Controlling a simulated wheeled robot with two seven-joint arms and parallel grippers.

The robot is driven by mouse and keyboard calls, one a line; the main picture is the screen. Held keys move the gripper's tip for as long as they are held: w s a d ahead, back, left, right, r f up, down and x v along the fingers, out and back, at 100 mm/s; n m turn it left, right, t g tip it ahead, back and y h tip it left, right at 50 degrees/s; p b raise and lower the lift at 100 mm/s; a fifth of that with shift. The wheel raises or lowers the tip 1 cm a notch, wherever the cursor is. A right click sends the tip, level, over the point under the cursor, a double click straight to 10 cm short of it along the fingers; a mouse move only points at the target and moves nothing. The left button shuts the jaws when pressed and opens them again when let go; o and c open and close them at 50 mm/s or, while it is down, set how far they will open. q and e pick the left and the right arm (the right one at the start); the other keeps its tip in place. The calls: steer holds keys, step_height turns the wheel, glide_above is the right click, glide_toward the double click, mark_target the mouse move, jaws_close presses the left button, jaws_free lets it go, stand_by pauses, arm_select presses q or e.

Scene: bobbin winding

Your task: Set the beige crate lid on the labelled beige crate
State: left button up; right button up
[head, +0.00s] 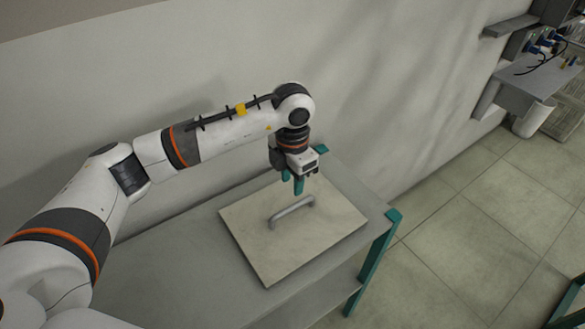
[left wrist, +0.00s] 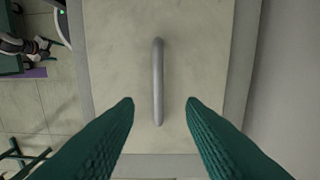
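The beige crate lid (head: 325,230) is a flat square panel lying on a grey table with green legs. A grey bar handle (head: 291,211) stands up from its middle. My left gripper (head: 298,186) is above the lid, near the far end of the handle. In the left wrist view the lid (left wrist: 115,60) fills the middle, and the handle (left wrist: 158,85) runs lengthwise between the two green fingers, with a gap on each side. The left gripper (left wrist: 160,103) is open and empty. The labelled beige crate and my right gripper are not in view.
The grey table (head: 190,262) has free room to the left of the lid, and a wall (head: 390,100) runs behind it. Open tiled floor (head: 470,235) lies to the right. A grey wall unit with cables (head: 530,75) is at the upper right.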

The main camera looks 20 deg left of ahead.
mark_target(292, 206)
arm_select(q)
steer(key=f, duration=0.1)
steer(key=f+b, duration=0.1)
steer(key=shift+s+d+f, duration=0.1)
steer(key=shift+s+f, duration=0.2)
steer(key=shift+f, duration=0.05)
step_height(292, 206, down, 4)
steer(key=b, duration=0.3)
steer(key=shift+w+f+b, duration=0.15)
steer(key=shift+f+b, duration=0.1)
steer(key=shift+b, duration=0.15)
steer(key=shift+f+b, duration=0.3)
steer(key=shift+f, duration=0.4)
steer(key=shift+r, duration=0.1)
jaws_close()
steer(key=shift+r, duration=0.35)
step_height(292, 206, up, 4)
steer(key=shift+r+p, duration=0.2)
steer(key=shift+p, duration=1.05)
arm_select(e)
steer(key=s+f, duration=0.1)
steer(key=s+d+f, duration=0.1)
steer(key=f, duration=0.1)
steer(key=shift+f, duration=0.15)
